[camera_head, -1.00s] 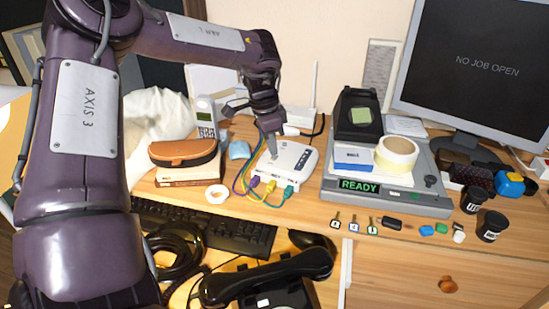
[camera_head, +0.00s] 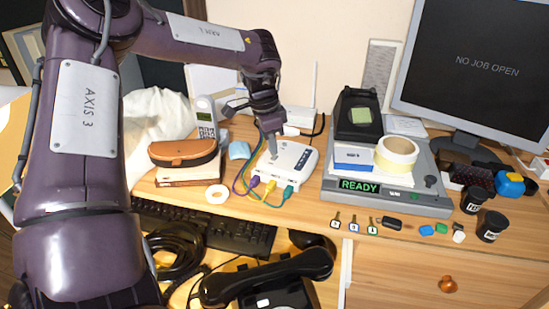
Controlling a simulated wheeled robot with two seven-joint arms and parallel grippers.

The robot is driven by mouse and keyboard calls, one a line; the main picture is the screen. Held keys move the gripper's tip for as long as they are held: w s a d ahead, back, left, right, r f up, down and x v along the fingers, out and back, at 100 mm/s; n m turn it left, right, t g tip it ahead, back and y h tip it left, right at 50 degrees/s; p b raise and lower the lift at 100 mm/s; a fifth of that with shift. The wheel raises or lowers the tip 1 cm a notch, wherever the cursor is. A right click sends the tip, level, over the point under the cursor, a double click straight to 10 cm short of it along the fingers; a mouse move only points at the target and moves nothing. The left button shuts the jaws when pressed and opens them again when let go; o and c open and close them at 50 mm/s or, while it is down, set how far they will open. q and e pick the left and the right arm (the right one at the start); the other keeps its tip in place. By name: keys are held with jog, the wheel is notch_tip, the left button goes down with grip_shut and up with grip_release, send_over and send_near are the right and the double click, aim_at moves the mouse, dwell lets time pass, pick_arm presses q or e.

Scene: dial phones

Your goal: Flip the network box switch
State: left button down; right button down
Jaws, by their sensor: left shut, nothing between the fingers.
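The white network box (camera_head: 296,160) sits on the desk near the middle of the head view, with an antenna behind it and purple, yellow and green cables plugged into its front. My left gripper (camera_head: 273,153) points down at the box's left part. Its fingers are shut with nothing between them, and the tips are at or just above the top surface; I cannot tell if they touch. The switch is not clearly visible and may be hidden by the fingers. My right gripper is not in view.
Left of the box are a handheld phone (camera_head: 206,118) and a brown case (camera_head: 183,153). A keyboard (camera_head: 215,232) and a black dial phone (camera_head: 270,282) are in front. A grey scale (camera_head: 390,202) with boxes and tape stands right. A monitor (camera_head: 480,65) is behind.

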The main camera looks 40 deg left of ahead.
aim_at(272, 158)
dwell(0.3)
pick_arm(q)
jog(key=shift+f+b, duration=0.65)
jog(key=shift+f, duration=0.2)
dwell(0.4)
jog(key=shift+r, duration=0.1)
jog(key=shift+r+p, duration=2.6)
jog(key=shift+r, duration=0.85)
jog(key=shift+f, duration=0.15)
